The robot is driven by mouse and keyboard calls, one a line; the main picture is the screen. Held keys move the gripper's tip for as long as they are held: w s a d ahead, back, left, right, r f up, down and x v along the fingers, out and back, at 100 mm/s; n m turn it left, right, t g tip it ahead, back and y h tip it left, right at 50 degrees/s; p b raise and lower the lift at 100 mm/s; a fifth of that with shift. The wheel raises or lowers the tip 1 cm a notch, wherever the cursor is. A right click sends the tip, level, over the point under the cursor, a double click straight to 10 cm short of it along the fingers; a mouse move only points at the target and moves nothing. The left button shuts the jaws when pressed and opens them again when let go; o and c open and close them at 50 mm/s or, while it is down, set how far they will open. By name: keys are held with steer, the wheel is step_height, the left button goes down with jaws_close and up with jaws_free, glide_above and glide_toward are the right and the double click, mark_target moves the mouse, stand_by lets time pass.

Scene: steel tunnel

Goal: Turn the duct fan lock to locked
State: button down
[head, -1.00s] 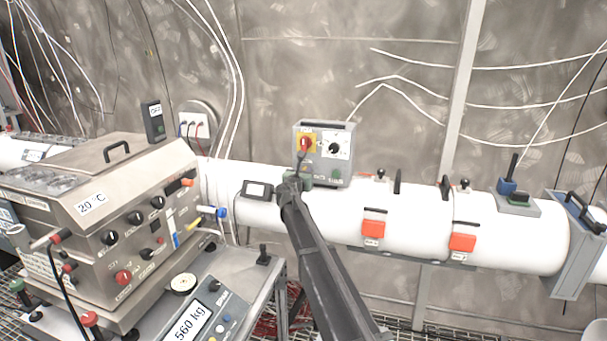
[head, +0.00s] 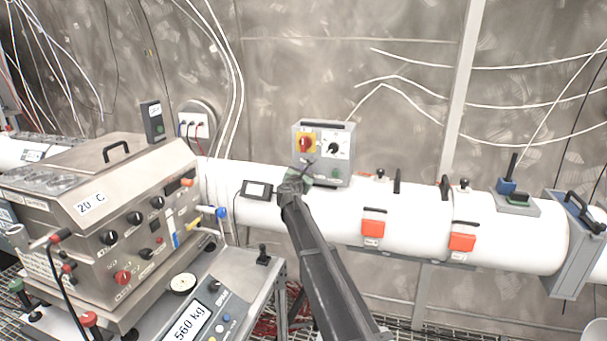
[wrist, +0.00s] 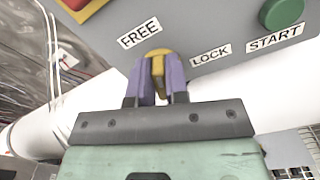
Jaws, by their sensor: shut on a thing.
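The duct fan control box (head: 345,163) is a grey box standing on the white duct. In the wrist view, its yellow lock (wrist: 158,53) sits on the front panel between the FREE label (wrist: 139,33) and the LOCK label (wrist: 210,54). My gripper (wrist: 160,84) has its two purple fingers shut on the lock, one on each side. The lock's lower part shows between them. Its exact pointing is hard to tell. In the head view, my gripper (head: 307,168) reaches the box's lower front, and the lock is hidden.
A red knob on a yellow plate (head: 306,142) and a black dial (head: 334,147) are above my gripper. The green start button (wrist: 282,12) is close, right of LOCK. A small display (head: 257,190) is at left on the white duct (head: 410,205). Red latches (head: 373,228) are at right.

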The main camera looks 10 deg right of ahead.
steer(key=m, duration=0.3)
steer(key=shift+s+d+f+m, duration=0.1)
steer(key=shift+d+m, duration=0.05)
steer(key=shift+m, duration=0.25)
steer(key=m, duration=0.3)
steer(key=shift+d+f+m, duration=0.1)
steer(key=shift+f+m, duration=0.05)
steer(key=shift+m, duration=0.15)
steer(key=m, duration=0.4)
steer(key=m+b, duration=0.1)
steer(key=m, duration=0.1)
steer(key=shift+s+d+f+m, duration=0.1)
steer(key=shift+s+f+m, duration=0.05)
steer(key=shift+f+m, duration=0.15)
steer(key=c, duration=1.1)
jaws_free()
steer(key=v, duration=1)
steer(key=shift+s+a, duration=0.3)
